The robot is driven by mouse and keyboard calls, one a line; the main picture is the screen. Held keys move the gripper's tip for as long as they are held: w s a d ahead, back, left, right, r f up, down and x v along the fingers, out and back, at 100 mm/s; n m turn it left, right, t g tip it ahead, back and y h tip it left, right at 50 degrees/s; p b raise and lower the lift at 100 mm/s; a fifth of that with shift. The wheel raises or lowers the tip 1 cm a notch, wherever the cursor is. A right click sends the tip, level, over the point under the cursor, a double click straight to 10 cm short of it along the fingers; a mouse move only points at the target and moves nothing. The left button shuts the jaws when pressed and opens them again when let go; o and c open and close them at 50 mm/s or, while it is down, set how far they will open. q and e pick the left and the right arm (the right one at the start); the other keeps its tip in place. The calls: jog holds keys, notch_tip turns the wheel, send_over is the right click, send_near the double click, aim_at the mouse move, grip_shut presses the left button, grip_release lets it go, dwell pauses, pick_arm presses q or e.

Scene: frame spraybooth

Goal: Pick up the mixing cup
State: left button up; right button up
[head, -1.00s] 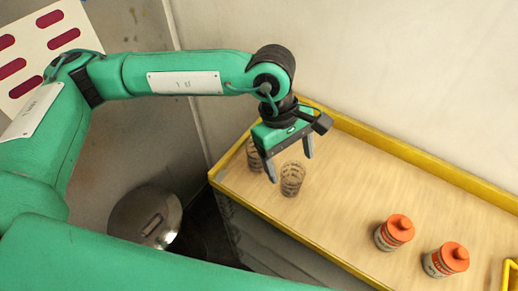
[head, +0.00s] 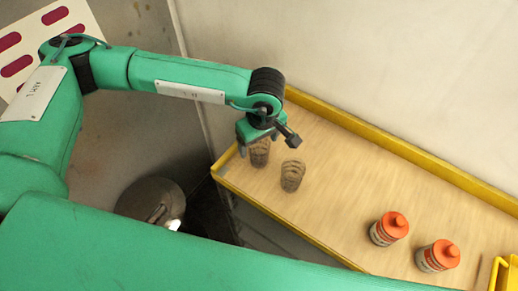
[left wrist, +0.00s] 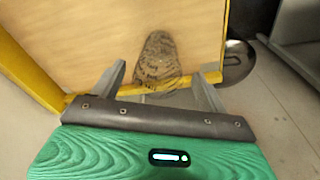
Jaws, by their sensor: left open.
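Two clear mixing cups with dark markings stand near the left end of the yellow-edged wooden shelf (head: 335,170). One cup (head: 259,153) is nearer the left corner; the other cup (head: 292,176) stands just right of it. My left gripper (head: 257,143) is open, at the upper part of the left cup and partly covering it. I cannot tell whether it touches it. In the left wrist view, marked clear cup shapes (left wrist: 157,58) show ahead of and between the open fingers of my left gripper (left wrist: 158,80); they may overlap. My right gripper is out of view.
Two white containers with orange lids, one (head: 388,228) left of the other (head: 438,256), stand farther right on the shelf. A yellow raised edge (head: 400,150) runs along the wall side. The shelf between cups and containers is clear.

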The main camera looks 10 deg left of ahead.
aim_at(259, 149)
pick_arm(q)
jog(key=shift+f+p, duration=0.2)
jog(key=shift+p, duration=0.15)
jog(key=f, duration=0.1)
jog(key=f+p, duration=0.2)
jog(key=f, duration=0.1)
jog(key=shift+w+a, duration=0.15)
jog(key=shift+w, duration=0.15)
jog(key=shift+f, duration=0.25)
jog(key=c, duration=1.1)
